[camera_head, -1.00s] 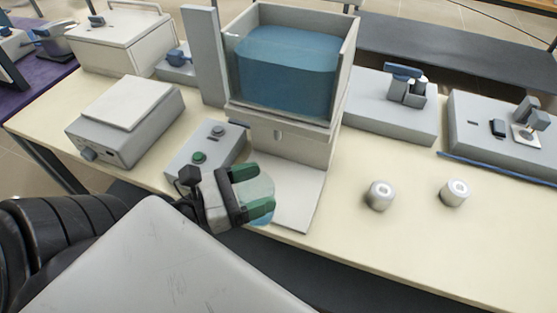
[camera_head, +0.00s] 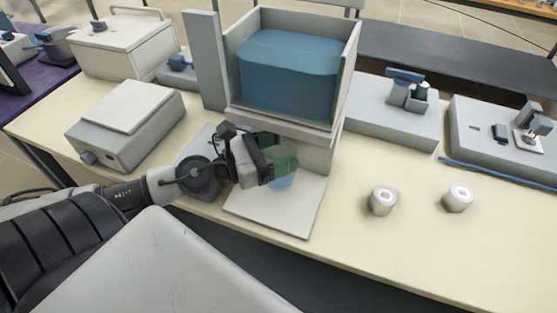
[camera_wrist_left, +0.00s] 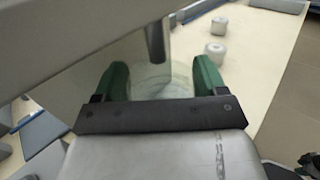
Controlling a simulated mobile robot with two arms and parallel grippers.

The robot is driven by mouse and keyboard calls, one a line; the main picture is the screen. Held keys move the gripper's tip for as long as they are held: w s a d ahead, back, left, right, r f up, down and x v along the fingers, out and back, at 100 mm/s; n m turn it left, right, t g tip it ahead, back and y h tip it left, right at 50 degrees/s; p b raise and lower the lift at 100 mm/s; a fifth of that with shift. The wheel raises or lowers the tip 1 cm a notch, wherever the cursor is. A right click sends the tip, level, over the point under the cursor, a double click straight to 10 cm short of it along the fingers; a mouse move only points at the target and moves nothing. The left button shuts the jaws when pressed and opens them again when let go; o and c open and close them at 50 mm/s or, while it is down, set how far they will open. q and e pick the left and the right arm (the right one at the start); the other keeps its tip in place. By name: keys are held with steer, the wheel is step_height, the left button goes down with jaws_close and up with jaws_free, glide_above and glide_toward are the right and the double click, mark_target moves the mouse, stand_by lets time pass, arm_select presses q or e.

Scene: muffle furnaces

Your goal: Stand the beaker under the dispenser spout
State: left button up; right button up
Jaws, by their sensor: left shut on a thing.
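The dispenser (camera_head: 318,152) stands mid-table, with a blue-filled tank on top and a pale base plate (camera_head: 297,218) below. My left gripper (camera_head: 282,160) is under the tank, over the plate. It is shut on the beaker (camera_head: 282,181), a clear, bluish vessel mostly hidden by the green fingers. In the left wrist view the beaker (camera_wrist_left: 160,82) shows between both fingers, and a dark spout (camera_wrist_left: 155,40) comes down close to its mouth. I cannot tell whether the beaker touches the plate. My right gripper is not in view.
A grey control box (camera_head: 203,150) sits left of the plate, partly behind my arm. A grey hotplate-like device (camera_head: 125,120) is farther left. Two small metal cylinders (camera_head: 383,201) (camera_head: 458,198) stand to the right, with clear tabletop around them.

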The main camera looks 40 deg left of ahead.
arm_select(q)
steer(key=shift+f+b, duration=0.95)
steer(key=shift+f, duration=0.7)
steer(key=shift+f, duration=0.15)
steer(key=o, duration=1.1)
